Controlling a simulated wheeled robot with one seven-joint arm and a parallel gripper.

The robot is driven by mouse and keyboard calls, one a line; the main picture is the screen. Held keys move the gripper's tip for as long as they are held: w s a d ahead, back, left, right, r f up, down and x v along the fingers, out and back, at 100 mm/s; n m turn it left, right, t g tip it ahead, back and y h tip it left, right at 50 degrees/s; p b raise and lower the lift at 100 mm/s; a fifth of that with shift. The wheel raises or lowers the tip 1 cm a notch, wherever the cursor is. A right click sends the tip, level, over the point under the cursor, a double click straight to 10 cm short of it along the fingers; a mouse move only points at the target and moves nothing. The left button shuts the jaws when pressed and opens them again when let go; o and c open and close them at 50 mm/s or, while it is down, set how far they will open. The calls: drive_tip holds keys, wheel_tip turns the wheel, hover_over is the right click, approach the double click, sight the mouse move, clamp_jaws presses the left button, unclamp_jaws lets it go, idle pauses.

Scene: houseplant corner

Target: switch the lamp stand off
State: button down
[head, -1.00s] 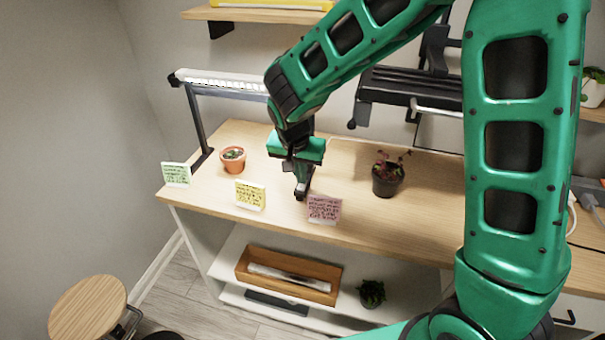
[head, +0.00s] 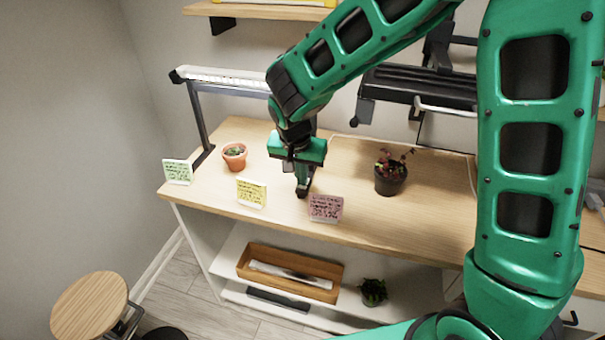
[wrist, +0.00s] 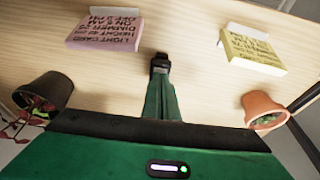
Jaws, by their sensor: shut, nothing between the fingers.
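The lamp stand (head: 201,130) is at the left end of the wooden desk, a dark post on a flat foot. It carries a long horizontal light bar (head: 225,79) with a pale, ribbed face. I cannot tell from its look whether it is lit, and I make out no switch. My gripper (head: 302,191) points down over the middle of the desk, right of the stand and apart from it. Its fingers are shut and empty. In the wrist view the shut fingertips (wrist: 160,66) lie over bare wood. A dark bar at that view's right edge may be the stand.
A terracotta pot (head: 235,157) stands between the stand and my gripper. A black pot (head: 391,178) is to the right. Green (head: 177,172), yellow (head: 251,193) and pink (head: 326,208) cards line the front edge. A dark bar fixture (head: 415,88) hangs behind. A stool (head: 89,305) is front left.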

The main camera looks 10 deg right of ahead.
drive_tip(key=shift+s+a+f, duration=0.1)
drive_tip(key=shift+s+f, duration=0.15)
drive_tip(key=shift+s, duration=0.05)
wheel_tip(320, 180, up, 5)
drive_tip(key=shift+f, duration=0.2)
drive_tip(key=v, duration=0.9)
drive_tip(key=shift+s+a+r, duration=0.25)
drive_tip(key=shift+s+r, duration=0.05)
drive_tip(key=shift+w+d+r, duration=0.2)
drive_tip(key=shift+w+d, duration=0.35)
